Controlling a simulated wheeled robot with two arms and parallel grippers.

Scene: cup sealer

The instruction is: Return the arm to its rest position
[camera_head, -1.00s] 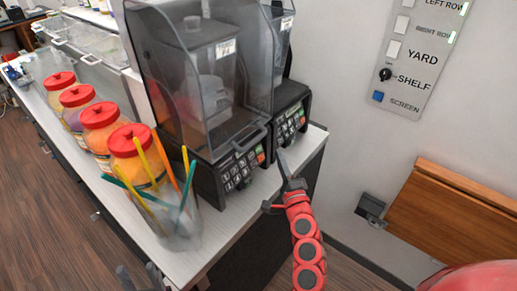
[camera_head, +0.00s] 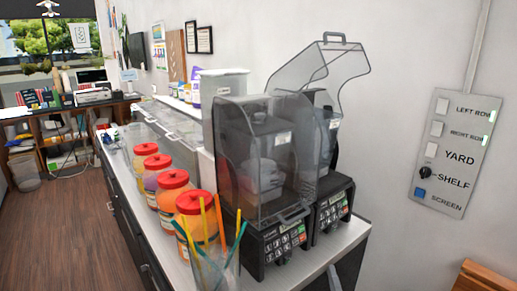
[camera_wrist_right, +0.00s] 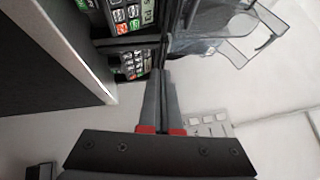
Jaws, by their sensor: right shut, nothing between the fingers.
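My right gripper shows large in the right wrist view (camera_wrist_right: 161,95), its two fingers together with nothing between them. In the head view only a small part of it (camera_head: 334,280) shows at the bottom edge, in front of the counter's end. Its red arm is out of the head view. In the wrist view the fingers point toward the blender keypads (camera_wrist_right: 130,64), with no clear contact. My left gripper is not in view.
Two blenders with clear covers (camera_head: 262,165) stand at the end of the counter (camera_head: 330,255); the right one's cover is raised. Red-lidded jars (camera_head: 174,200) and a clear cup of coloured straws (camera_head: 210,268) stand to the left. A switch panel (camera_head: 452,155) is on the wall.

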